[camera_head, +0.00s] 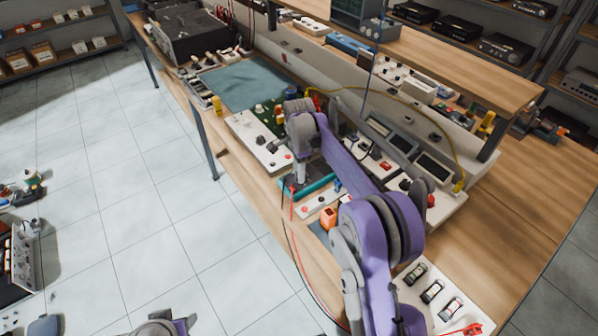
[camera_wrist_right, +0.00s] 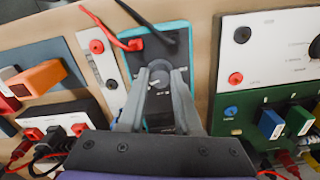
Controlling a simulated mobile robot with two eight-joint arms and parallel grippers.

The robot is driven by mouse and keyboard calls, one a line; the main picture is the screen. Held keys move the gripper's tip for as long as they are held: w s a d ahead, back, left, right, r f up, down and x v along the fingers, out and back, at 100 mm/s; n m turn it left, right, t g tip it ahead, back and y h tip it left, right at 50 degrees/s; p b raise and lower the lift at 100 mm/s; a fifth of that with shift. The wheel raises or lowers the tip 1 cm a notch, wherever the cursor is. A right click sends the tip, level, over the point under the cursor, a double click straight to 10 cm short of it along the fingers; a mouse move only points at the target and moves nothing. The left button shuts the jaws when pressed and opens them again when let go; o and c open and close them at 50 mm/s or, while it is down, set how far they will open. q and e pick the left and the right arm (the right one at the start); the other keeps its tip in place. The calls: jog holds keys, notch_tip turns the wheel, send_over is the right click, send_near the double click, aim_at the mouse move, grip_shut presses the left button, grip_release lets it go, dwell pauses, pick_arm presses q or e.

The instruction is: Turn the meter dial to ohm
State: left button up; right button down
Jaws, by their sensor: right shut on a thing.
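The meter is a teal-cased box with a dark face (camera_wrist_right: 133,62), lying on the bench in the right wrist view. Its teal edge also shows in the head view (camera_head: 318,186), partly behind my right arm. The round grey dial (camera_wrist_right: 159,77) sits between the fingertips of my right gripper (camera_wrist_right: 160,80), which is shut on it. In the head view the right gripper (camera_head: 295,184) points down at the meter. The fingers hide much of the face, and the dial's labels are too small to read. My left gripper is not in view.
Red and black leads (camera_wrist_right: 108,33) plug into the meter's top end. A white panel (camera_wrist_right: 270,60) and green board (camera_wrist_right: 262,117) lie close on one side, an orange block (camera_wrist_right: 40,77) on the other. Instruments (camera_head: 385,140) crowd the bench behind my arm.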

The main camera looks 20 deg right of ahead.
jog(key=shift+m, duration=1.9)
jog(key=c, duration=0.6)
grip_release()
notch_tip(320, 180, up, 11)
jog(key=shift+p, duration=0.4)
jog(key=shift+f, duration=0.1)
